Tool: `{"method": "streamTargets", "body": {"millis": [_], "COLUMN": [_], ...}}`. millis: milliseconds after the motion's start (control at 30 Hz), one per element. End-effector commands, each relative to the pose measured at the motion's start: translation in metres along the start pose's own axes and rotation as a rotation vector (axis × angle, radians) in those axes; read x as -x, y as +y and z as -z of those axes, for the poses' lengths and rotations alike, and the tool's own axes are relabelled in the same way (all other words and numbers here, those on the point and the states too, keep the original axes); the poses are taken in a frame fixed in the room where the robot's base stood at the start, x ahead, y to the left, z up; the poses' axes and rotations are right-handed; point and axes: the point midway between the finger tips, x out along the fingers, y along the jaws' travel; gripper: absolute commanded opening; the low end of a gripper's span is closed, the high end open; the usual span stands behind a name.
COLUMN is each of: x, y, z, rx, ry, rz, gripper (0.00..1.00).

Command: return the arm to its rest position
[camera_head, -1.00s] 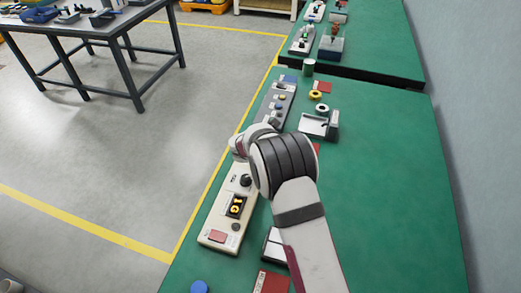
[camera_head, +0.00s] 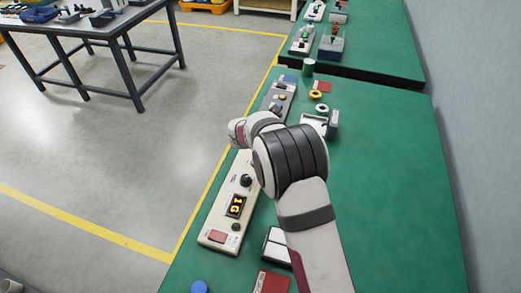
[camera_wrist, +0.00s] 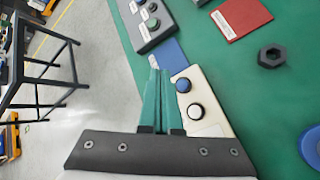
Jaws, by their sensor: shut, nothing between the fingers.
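My gripper (camera_wrist: 155,72) shows in the wrist view with its two green fingers together and nothing between them. In the head view my arm reaches up from the lower right over the green bench (camera_head: 390,190). The wrist end lies above the far end of a cream control box (camera_head: 222,215) with a black knob, an orange lit display and a red button. The fingers are hidden in the head view.
A grey button box (camera_head: 280,98), white tray (camera_head: 313,121), yellow ring (camera_head: 316,94), white ring (camera_head: 322,108) and green cylinder (camera_head: 308,67) stand farther along. The wrist view shows a red pad (camera_wrist: 241,18) and dark hex nut (camera_wrist: 271,57). The bench's right side is clear.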

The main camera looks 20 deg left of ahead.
Motion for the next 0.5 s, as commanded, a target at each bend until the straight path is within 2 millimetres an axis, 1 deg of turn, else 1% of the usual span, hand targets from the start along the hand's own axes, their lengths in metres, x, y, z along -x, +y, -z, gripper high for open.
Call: {"method": "streamTargets", "body": {"millis": [200, 267, 333, 367, 400, 467, 500], "x": [0.0, 0.005, 0.023, 0.036, 0.057, 0.097, 0.126], "y": [0.0, -0.004, -0.016, -0.027, -0.046, -0.084, -0.112], "z": [-0.001, -0.011, -0.041, -0.06, -0.087, -0.123, -0.14], "rx": [-0.003, -0.043, -0.186, -0.282, -0.439, -0.709, -0.895], "ry": [-0.001, -0.013, -0.053, -0.08, -0.123, -0.195, -0.244], "rz": [0.001, 0.013, 0.055, 0.084, 0.132, 0.215, 0.273], "gripper": [0.0, 0.0, 0.0, 0.0, 0.0, 0.0, 0.0]}}
